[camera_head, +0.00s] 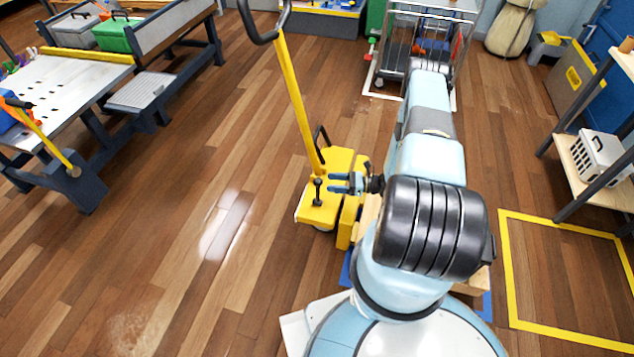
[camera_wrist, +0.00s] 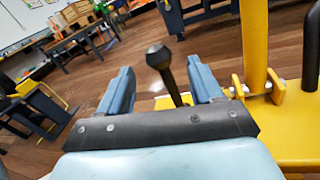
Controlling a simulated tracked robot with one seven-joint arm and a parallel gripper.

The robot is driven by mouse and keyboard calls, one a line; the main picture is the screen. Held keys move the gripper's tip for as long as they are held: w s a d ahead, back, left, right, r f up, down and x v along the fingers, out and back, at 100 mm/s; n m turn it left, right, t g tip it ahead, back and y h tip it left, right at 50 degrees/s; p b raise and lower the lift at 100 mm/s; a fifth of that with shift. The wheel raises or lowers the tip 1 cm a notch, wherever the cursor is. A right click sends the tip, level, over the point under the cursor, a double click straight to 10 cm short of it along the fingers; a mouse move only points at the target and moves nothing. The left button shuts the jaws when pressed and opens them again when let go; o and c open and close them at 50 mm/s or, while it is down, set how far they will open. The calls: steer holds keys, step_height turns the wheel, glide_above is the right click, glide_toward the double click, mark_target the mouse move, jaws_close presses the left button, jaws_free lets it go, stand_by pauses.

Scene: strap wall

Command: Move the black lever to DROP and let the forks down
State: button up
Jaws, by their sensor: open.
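The yellow pallet jack (camera_head: 314,215) stands left of my arm, with a tall yellow pole (camera_head: 296,100) and a black loop handle. The black lever (camera_head: 318,186) rises from its yellow body; its round knob (camera_wrist: 158,56) shows large in the wrist view, the stem leaning. My gripper (camera_head: 333,183) is open, with blue fingers pointing left at the lever. In the wrist view, the lever stands between the open fingers (camera_wrist: 160,70), nearer the right one; I cannot tell whether it touches. No DROP mark is readable. The forks are hidden behind my arm.
Blue and wooden parts (camera_head: 346,268) of a load show beside the jack, mostly behind my arm. A wire cage cart (camera_head: 392,50) stands behind. A workbench (camera_head: 75,85) is at left, a shelf (camera_head: 590,170) at right. The floor left of the jack is clear.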

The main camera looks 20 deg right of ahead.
mark_target(318, 181)
steer(key=x, duration=0.6)
steer(key=shift+w+a, duration=0.1)
steer(key=shift+a, duration=0.15)
